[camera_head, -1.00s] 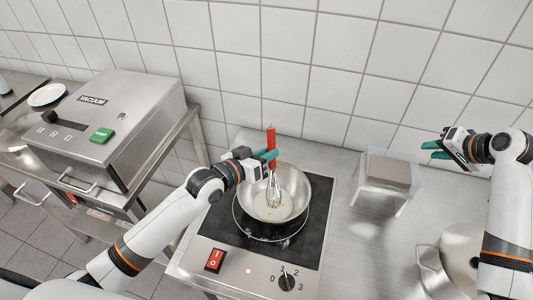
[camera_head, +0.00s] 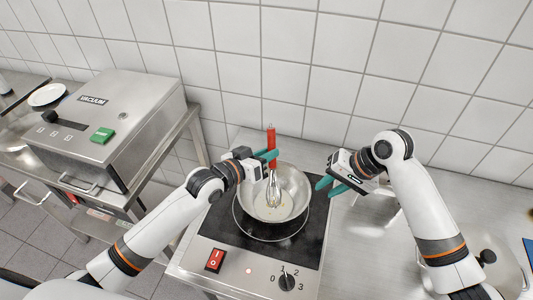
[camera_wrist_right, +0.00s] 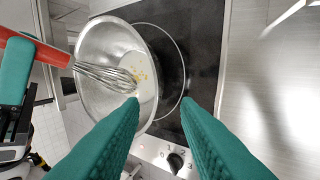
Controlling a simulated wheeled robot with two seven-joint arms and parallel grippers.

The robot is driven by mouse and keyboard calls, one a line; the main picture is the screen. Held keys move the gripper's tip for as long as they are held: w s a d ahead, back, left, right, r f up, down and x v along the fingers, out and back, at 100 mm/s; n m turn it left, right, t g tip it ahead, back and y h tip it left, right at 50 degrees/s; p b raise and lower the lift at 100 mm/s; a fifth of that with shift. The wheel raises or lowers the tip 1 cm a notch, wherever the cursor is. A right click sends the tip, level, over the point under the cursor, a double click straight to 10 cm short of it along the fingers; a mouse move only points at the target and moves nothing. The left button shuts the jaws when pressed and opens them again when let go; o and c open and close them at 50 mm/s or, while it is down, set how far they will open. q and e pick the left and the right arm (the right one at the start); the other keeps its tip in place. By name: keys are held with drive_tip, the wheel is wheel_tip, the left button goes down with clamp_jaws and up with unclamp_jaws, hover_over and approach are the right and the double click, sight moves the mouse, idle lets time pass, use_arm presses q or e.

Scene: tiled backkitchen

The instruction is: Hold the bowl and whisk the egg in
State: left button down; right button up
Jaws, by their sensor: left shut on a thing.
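The metal bowl (camera_head: 298,187) stands on the black hob (camera_head: 318,215). Pale liquid with yellow bits of egg (camera_head: 270,213) lies in its bottom. The bowl also shows in the right wrist view (camera_wrist_right: 92,43), with the egg (camera_wrist_right: 143,78). My left gripper (camera_head: 266,156) is shut on the red-handled whisk (camera_head: 271,137) and holds it with the wires down in the bowl. The whisk wires show in the right wrist view (camera_wrist_right: 105,74). My right gripper (camera_head: 326,189) is open and empty, just right of the bowl; its teal fingers also fill the lower wrist view (camera_wrist_right: 160,104).
The hob has a red switch (camera_head: 215,260) and a knob (camera_head: 287,282) in front. A vacuum machine (camera_head: 110,115) stands at the left. A steel pot, partly hidden by my right arm, is at the right. The counter (camera_head: 345,240) right of the hob is clear.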

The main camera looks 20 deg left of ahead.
drive_tip(key=shift+x, duration=3.55)
clamp_jaws()
